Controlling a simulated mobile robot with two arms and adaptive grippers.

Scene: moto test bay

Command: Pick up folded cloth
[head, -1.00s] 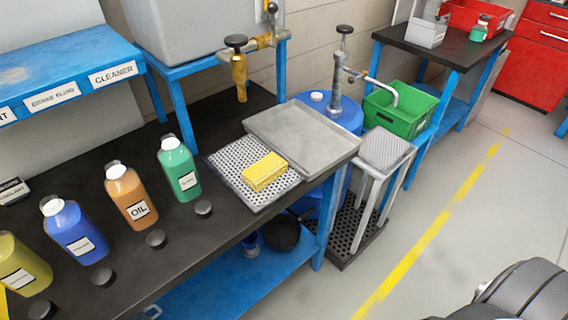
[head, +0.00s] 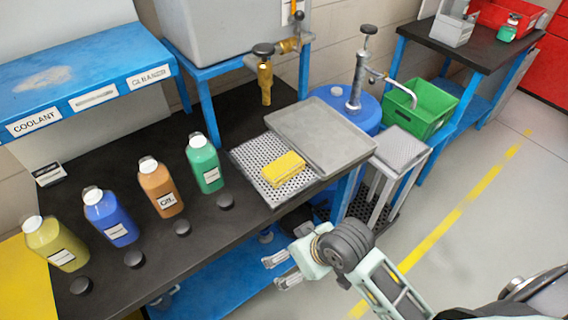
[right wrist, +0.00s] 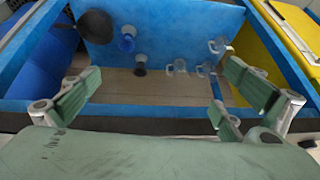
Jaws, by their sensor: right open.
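A flat grey patterned square (head: 403,145) lies on top of a pale stand at the right end of the bench; it may be the folded cloth, but I cannot tell for sure. A yellow block (head: 284,168), like a sponge or a folded cloth, lies on the perforated tray (head: 252,156). My right gripper (head: 275,272) is open and empty, in front of the bench edge and below its top, apart from both. Its open fingers also show in the right wrist view (right wrist: 158,98), facing the bench's lower shelf. My left gripper is out of view.
Bottles, including an orange one (head: 160,188), and several dark caps line the bench front. A grey tray (head: 320,135) overlaps the perforated one. A green bin (head: 420,108) stands behind the stand. The lower blue shelf (right wrist: 180,35) holds small vessels. Floor on the right is open.

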